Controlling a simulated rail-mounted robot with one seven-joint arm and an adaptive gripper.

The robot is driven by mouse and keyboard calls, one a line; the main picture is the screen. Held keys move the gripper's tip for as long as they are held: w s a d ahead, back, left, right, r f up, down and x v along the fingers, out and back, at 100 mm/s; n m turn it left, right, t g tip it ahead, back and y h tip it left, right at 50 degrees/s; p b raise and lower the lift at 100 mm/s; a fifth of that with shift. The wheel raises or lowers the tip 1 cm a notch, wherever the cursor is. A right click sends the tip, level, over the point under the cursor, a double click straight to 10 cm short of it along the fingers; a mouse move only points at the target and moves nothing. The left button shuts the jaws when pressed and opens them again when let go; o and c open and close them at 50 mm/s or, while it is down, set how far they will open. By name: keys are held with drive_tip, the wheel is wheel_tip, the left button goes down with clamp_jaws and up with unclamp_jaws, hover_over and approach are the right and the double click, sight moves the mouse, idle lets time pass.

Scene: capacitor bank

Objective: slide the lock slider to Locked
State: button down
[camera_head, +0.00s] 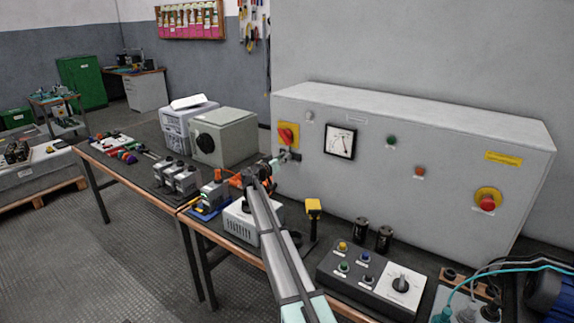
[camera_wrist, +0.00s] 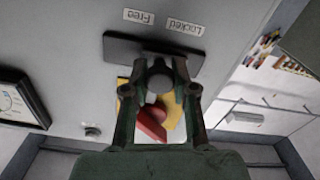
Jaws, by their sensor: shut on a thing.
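The lock slider's dark plate (camera_wrist: 120,47) is on the grey cabinet face in the wrist view, with the labels "Free" (camera_wrist: 138,16) and "Locked" (camera_wrist: 186,28) beside it, upside down. The slider knob (camera_wrist: 158,79) stands out from the plate between my fingers, roughly midway between the labels; its exact position along the slot is hidden. My gripper (camera_wrist: 160,75) is shut on the knob. In the head view my gripper (camera_head: 280,161) is at the cabinet's left end, at the slider plate (camera_head: 294,155), below the red and yellow rotary switch (camera_head: 287,135).
The red-yellow switch also shows behind my fingers in the wrist view (camera_wrist: 152,122). A meter (camera_head: 340,142) is to the slider's right on the cabinet (camera_head: 390,195). A grey box (camera_head: 225,138), a yellow-topped tool (camera_head: 313,208) and a button panel (camera_head: 370,275) stand on the bench.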

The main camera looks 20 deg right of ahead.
drive_tip(key=shift+w+a+f, duration=0.15)
drive_tip(key=shift+w+f, duration=0.05)
drive_tip(key=shift+w, duration=0.2)
drive_tip(key=shift+r, duration=0.3)
drive_tip(key=shift+w, duration=0.1)
drive_tip(key=c, duration=0.9)
unclamp_jaws()
drive_tip(key=shift+a, duration=0.1)
drive_tip(key=shift+f, duration=0.1)
drive_tip(key=v, duration=0.7)
drive_tip(key=shift+a, duration=0.25)
